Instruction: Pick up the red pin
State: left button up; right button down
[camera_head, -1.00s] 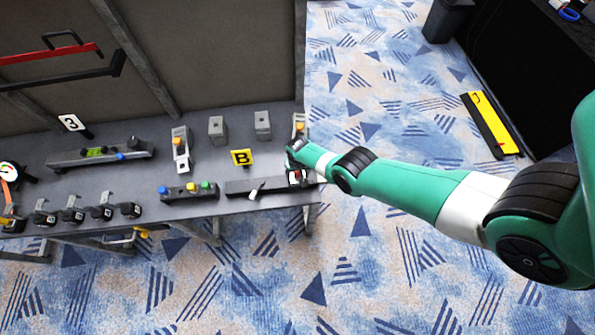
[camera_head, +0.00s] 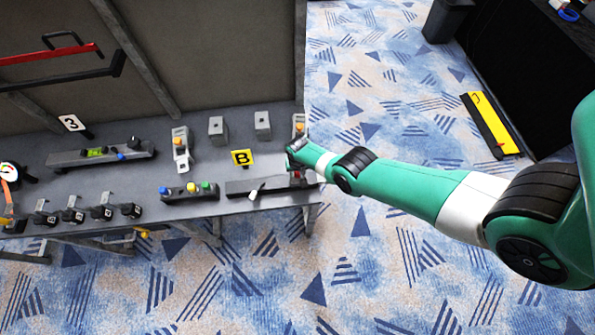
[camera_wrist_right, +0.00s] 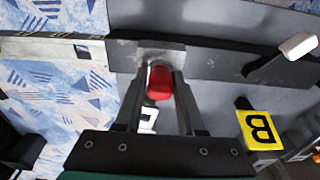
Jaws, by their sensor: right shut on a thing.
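The red pin (camera_wrist_right: 160,82) shows in the right wrist view as a short red piece between the two grey fingers of my right gripper (camera_wrist_right: 161,76). The fingers are shut on it from both sides. It stands at the end of a dark flat bar (camera_wrist_right: 218,62); I cannot tell whether it is clear of the bar. In the head view my right gripper (camera_head: 296,172) is over the bench's right end, at the end of the same bar (camera_head: 255,186), and it mostly hides the pin. My left gripper is not in view.
The grey bench (camera_head: 130,178) carries a yellow "B" sign (camera_head: 242,158), a box with coloured buttons (camera_head: 189,191) and several grey devices. A white-tipped lever (camera_head: 255,192) rises from the bar. Open carpet (camera_head: 370,270) lies in front and right.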

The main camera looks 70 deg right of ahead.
notch_tip(320, 180, up, 10)
jog(key=p, duration=0.9)
jog(key=shift+r+p, duration=0.1)
jog(key=shift+p, duration=0.3)
